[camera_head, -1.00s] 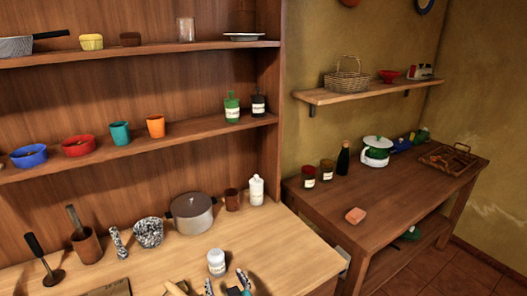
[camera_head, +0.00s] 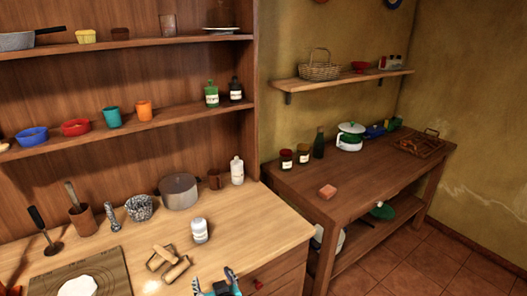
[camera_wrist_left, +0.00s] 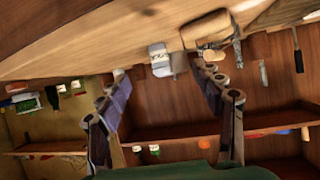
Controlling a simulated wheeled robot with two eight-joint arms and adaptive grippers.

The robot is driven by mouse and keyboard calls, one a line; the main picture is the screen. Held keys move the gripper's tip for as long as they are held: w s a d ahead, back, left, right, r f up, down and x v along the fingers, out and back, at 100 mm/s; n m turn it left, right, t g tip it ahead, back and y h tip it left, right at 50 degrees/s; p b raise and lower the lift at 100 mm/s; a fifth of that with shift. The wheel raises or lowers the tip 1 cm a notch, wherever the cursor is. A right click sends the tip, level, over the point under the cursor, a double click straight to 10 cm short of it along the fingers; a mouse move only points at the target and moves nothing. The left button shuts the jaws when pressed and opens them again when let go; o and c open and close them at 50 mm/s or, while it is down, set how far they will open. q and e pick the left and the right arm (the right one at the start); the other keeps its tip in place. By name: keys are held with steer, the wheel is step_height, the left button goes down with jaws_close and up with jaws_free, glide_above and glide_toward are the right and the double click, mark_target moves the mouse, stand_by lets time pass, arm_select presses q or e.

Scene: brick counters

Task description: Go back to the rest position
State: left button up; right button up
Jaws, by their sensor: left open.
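My left gripper (camera_head: 216,282) shows at the bottom edge of the head view, over the front edge of the wooden counter (camera_head: 240,235). Its teal-marked fingers are apart, with nothing visible between them. In the left wrist view, the two fingers of the left gripper (camera_wrist_left: 162,84) are spread wide, and the view is upside down. A white jar (camera_head: 200,230) stands on the counter beyond the gripper; it also shows in the wrist view (camera_wrist_left: 159,58), beyond the fingertips. My right gripper is not in view.
Wooden pieces (camera_head: 168,262) and a board (camera_head: 112,268) with a white lump (camera_head: 78,287) lie left of the gripper. A pot (camera_head: 179,191), mortar (camera_head: 82,219) and white bottle (camera_head: 237,171) stand farther back. A side table (camera_head: 350,200) stands right, with clear floor before it.

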arm_select(q)
steer(key=s+a+r+m+g+h, duration=0.1)
steer(key=s+m+g+h, duration=0.1)
steer(key=s, duration=0.5)
steer(key=s+a+m+g+h, duration=0.2)
steer(key=s+h, duration=0.1)
steer(key=s, duration=0.5)
steer(key=shift+a+r+m, duration=0.25)
steer(key=shift+r+m, duration=0.05)
steer(key=shift+r, duration=0.05)
steer(key=shift+w, duration=0.1)
steer(key=shift+c, duration=0.3)
